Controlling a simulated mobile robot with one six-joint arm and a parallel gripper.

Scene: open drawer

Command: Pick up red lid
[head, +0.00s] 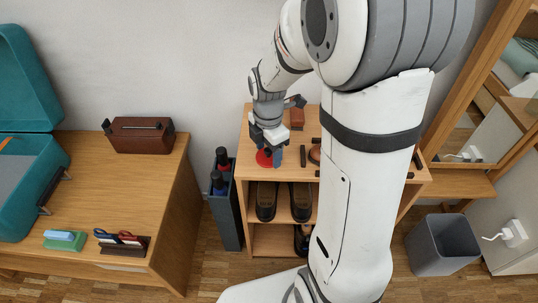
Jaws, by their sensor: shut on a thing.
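The red lid (264,158) is on or just above the top of the small wooden shelf (254,122), near its front edge. It looks round and flat. My gripper (268,146) points down over it and is shut on it, with the fingers at the lid. The fingers hide part of the lid. I cannot tell whether the lid still touches the shelf top.
Brown blocks (297,118) and dark items (303,155) lie close to my gripper on the shelf top. Shoes (266,201) stand below. An umbrella stand (226,215) is at the left. A grey bin (442,244) and mirror (478,110) are at the right.

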